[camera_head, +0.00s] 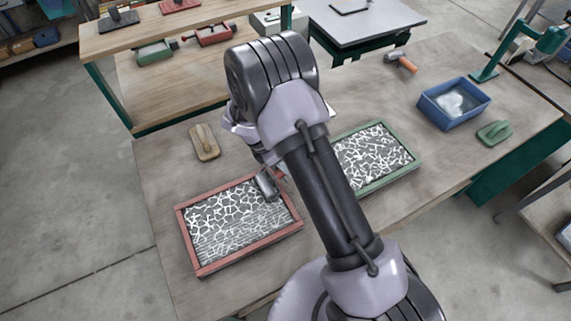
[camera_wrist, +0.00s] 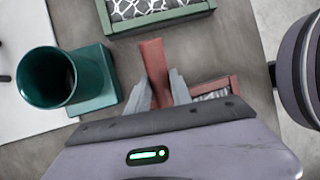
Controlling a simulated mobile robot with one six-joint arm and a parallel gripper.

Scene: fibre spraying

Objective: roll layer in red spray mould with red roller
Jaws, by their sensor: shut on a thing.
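The red mould (camera_head: 250,250) lies on the workbench, left of my arm in the head view, with a white fibre layer (camera_head: 232,214) in it. The layer's front part shows fine parallel stripes; the rest is a coarse white network. A grey roller drum (camera_head: 267,186) is over the mould's back right corner; contact cannot be told. In the wrist view my gripper (camera_wrist: 157,87) is shut on the red handle of the red roller (camera_wrist: 154,60). A corner of the red mould (camera_wrist: 234,84) shows right of the fingers. The arm hides my gripper in the head view.
The green mould (camera_head: 415,166), also with white fibre, lies right of my arm. A wooden-handled tool (camera_head: 205,142) lies behind the red mould. A blue bin (camera_head: 455,103) and a green tool (camera_head: 494,132) are at right. A green cup (camera_wrist: 47,77) shows left in the wrist view.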

